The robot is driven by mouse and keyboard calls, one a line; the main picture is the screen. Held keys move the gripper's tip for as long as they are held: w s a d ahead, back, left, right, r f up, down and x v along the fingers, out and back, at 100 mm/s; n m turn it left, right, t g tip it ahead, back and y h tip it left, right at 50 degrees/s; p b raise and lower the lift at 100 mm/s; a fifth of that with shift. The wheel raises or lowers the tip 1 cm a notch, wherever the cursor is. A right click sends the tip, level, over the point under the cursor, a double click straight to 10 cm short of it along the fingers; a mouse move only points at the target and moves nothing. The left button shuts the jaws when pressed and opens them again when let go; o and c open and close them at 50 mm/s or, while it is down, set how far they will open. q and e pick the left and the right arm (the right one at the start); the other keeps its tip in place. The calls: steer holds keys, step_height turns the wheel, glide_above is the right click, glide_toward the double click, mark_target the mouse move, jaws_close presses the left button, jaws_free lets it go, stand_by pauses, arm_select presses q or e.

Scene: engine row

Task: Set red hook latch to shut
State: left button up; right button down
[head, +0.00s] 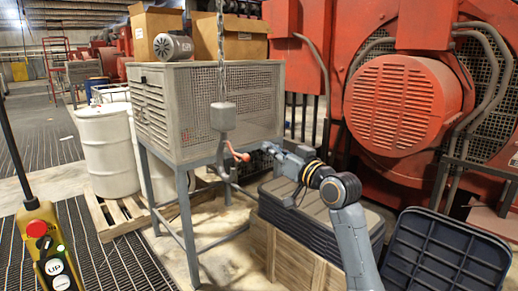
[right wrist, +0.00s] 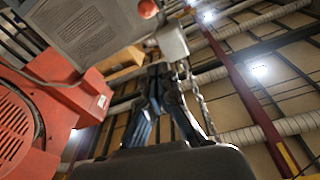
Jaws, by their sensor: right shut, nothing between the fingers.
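A grey hook block (head: 223,117) hangs on a chain in front of a grey mesh cabinet. The red hook latch (head: 237,153) sticks out to the right below the block, with a rounded end. The dark hook (head: 223,174) hangs beneath, partly hard to make out. My right gripper (head: 267,147) is shut and empty, just right of the latch's rounded end; contact cannot be told. In the right wrist view my right gripper's fingers (right wrist: 160,72) point up toward the grey block (right wrist: 172,40), and the latch's red round end (right wrist: 148,8) is at the top edge. My left gripper is out of view.
The mesh cabinet (head: 235,90) on legs stands behind the hook. Stacked dark trays (head: 310,215) on a wooden crate (head: 290,250) lie below my right arm. A red engine (head: 400,100) is at right, white drums (head: 107,150) at left. A yellow pendant (head: 45,240) hangs front left.

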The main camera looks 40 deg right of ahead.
steer(key=w+r+p, duration=0.1)
steer(key=w+p, duration=0.2)
steer(key=w, duration=0.6)
steer(key=f, duration=0.1)
steer(key=f+p, duration=0.1)
steer(key=s+a+f, duration=0.1)
steer(key=f, duration=0.1)
steer(key=shift+p, duration=0.3)
steer(key=shift+w, duration=0.1)
steer(key=f+t+b, duration=0.2)
steer(key=b, duration=0.7)
steer(key=w+f+t+b, duration=0.1)
steer(key=f+b, duration=0.1)
steer(key=b, duration=0.7)
steer(key=shift+f+t, duration=0.4)
